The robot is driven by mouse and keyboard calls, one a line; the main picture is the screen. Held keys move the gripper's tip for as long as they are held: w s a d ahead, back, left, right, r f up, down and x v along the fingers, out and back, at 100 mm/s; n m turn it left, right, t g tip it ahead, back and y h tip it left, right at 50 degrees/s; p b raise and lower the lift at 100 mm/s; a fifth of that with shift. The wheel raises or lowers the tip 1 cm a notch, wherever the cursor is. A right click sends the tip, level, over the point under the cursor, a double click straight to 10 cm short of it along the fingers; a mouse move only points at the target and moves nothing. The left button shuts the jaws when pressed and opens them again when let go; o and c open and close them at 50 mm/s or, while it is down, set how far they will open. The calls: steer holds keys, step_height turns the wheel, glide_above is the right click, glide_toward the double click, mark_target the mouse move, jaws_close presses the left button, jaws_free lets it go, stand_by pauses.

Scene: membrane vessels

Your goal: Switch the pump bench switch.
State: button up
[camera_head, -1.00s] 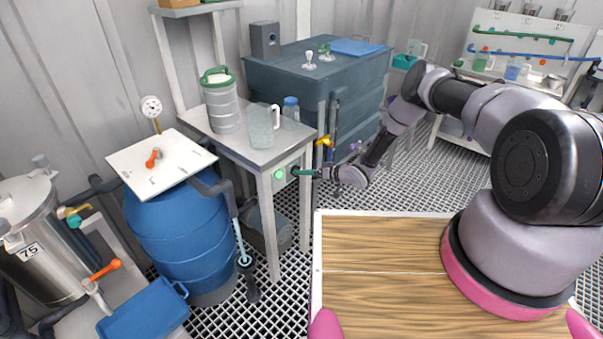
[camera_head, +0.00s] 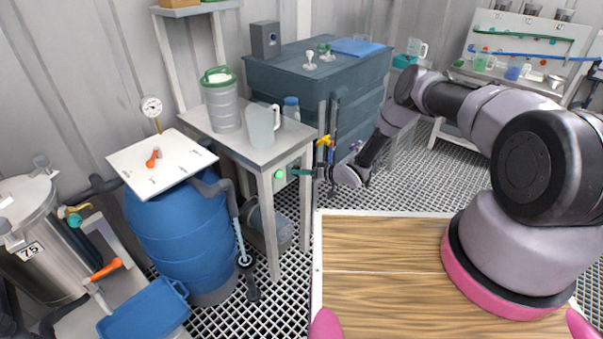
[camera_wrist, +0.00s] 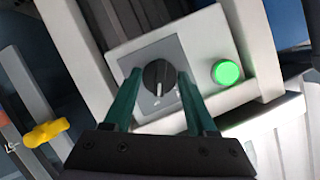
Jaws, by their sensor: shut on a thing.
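The pump bench switch is a round black knob (camera_wrist: 157,76) with a white pointer line, on a grey plate (camera_wrist: 118,62) fixed to the bench's white frame. In the wrist view the pointer faces the bottom of the picture, and the small marks on the plate are too small to read. A lit green lamp (camera_wrist: 226,71) sits right of the plate; it also shows in the head view (camera_head: 280,174). My gripper (camera_wrist: 159,74) has teal fingers on either side of the knob and is shut on it. In the head view my gripper (camera_head: 293,172) reaches the bench's front edge; the knob is hidden there.
A blue drum (camera_head: 180,240) stands left.

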steer(key=n+t+h, duration=0.1)
steer(key=n, duration=0.1)
steer(key=n+t+h, duration=0.1)
steer(key=n, duration=0.2)
steer(key=n+t+h, duration=0.1)
steer(key=n+t, duration=0.1)
steer(key=shift+s+a+n, duration=0.15)
steer(key=shift+s+n, duration=0.15)
stand_by(0.4)
stand_by(0.5)
steer(key=o, duration=1.3)
steer(key=shift+o, duration=0.2)
steer(key=v, duration=1)
steer(key=shift+s, duration=0.4)
steer(key=shift+r, duration=0.1)
